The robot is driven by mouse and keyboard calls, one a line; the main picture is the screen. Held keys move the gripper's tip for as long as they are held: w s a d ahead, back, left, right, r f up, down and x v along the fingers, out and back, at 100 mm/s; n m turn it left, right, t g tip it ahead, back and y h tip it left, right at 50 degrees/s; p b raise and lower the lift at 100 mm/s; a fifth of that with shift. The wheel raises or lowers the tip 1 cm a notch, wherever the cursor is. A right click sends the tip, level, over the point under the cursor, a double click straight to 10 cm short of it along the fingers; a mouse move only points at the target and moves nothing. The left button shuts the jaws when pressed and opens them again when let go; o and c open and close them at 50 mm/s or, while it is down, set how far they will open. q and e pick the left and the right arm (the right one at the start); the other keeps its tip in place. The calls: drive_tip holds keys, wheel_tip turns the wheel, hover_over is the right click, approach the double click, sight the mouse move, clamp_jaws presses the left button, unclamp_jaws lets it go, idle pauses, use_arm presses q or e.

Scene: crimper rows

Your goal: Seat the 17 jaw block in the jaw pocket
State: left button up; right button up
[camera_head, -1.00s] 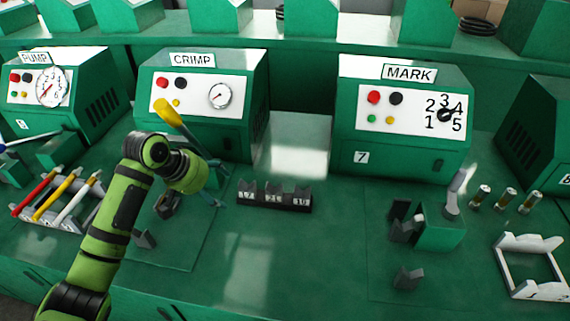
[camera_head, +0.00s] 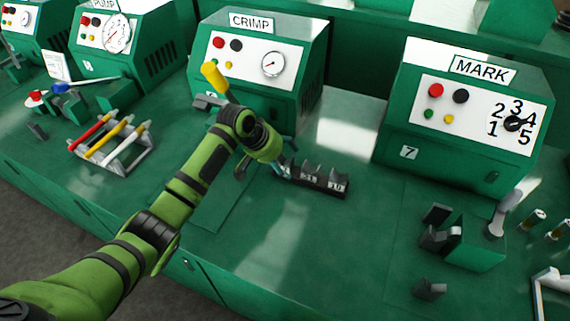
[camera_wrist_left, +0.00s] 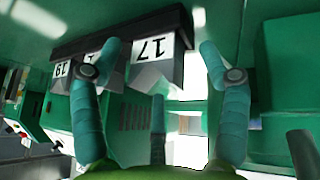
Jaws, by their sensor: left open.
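The dark jaw rack (camera_head: 342,193) stands on the bench in front of the CRIMP machine, with the 21 block (camera_head: 309,174) and 19 block (camera_head: 336,182) showing. My left gripper (camera_head: 282,170) is open at the rack's left end and hides the 17 block in the head view. In the left wrist view the 17 block (camera_wrist_left: 150,74) sits in the rack, label upside down, between the two spread fingers (camera_wrist_left: 160,48). The left finger overlaps the neighbouring block in that view; I cannot tell if anything touches. I cannot make out the jaw pocket; my arm covers part of the CRIMP front. My right gripper is out of view.
The CRIMP machine (camera_head: 258,65) with its yellow-tipped lever (camera_head: 214,75) stands behind my left arm. The MARK machine (camera_head: 455,115) and a green fixture (camera_head: 475,245) are to the right. A tool rack (camera_head: 118,150) stands left. The bench in front of the jaw rack is clear.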

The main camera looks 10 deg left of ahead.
use_arm(q)
drive_tip(key=shift+s+r, duration=0.1)
clamp_jaws()
drive_tip(key=shift+r, duration=0.1)
